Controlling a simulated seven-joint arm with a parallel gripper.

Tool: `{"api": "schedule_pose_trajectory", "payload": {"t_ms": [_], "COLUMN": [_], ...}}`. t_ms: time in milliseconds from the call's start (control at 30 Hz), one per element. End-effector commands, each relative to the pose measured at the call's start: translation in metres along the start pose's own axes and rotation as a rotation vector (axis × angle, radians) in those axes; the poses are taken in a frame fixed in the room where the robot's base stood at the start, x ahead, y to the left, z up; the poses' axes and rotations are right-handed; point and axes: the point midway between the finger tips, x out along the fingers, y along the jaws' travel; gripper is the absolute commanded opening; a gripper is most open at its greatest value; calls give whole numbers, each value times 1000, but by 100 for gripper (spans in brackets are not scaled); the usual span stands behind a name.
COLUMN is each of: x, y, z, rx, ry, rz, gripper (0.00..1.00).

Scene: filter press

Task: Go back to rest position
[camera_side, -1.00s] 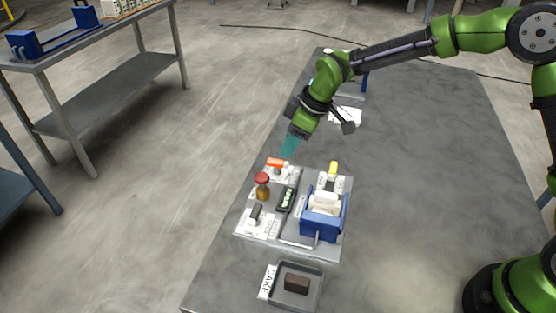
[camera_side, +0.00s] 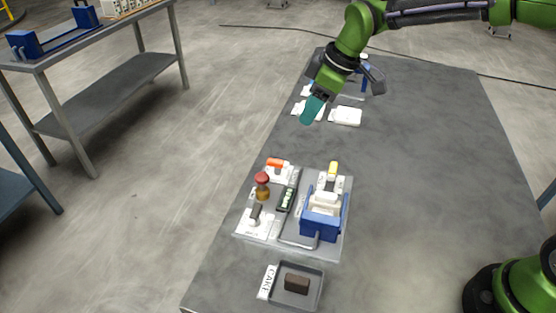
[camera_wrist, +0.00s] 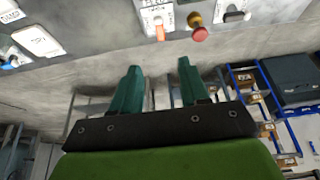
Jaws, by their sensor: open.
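My gripper (camera_side: 312,109) is raised above the table, past the far end of the press panel, in the side view. Its teal fingers hold nothing. In the wrist view the two fingers of my gripper (camera_wrist: 157,85) stand apart with a clear gap. The blue filter press (camera_side: 322,226) sits on the grey panel, with a white block in it. Left of it are a red knob (camera_side: 262,179) on an amber base, an orange-handled switch (camera_side: 278,163) and a dark lever (camera_side: 255,212). The red knob (camera_wrist: 200,32) also shows in the wrist view.
A tray (camera_side: 318,292) holding a dark block (camera_side: 297,283) and labelled CAKE lies at the near edge. White items (camera_side: 346,116) lie at the table's far end. The table's right side (camera_side: 430,180) is bare. A separate shelf bench (camera_side: 110,90) stands left.

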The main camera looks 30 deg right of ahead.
Motion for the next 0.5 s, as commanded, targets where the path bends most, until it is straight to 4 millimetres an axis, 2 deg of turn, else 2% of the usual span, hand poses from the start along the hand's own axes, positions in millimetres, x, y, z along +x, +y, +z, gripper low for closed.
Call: {"api": "schedule_pose_trajectory", "payload": {"t_ms": [67,167,367,500], "x": [1,8,-23,-55], "y": [-1,-7,-20,-32], "z": [0,20,70,111], "rx": [43,164,437,636], "ry": [1,-33,-55,-25], "rz": [-2,-12,66,134], "gripper": [45,45,45,45]}}
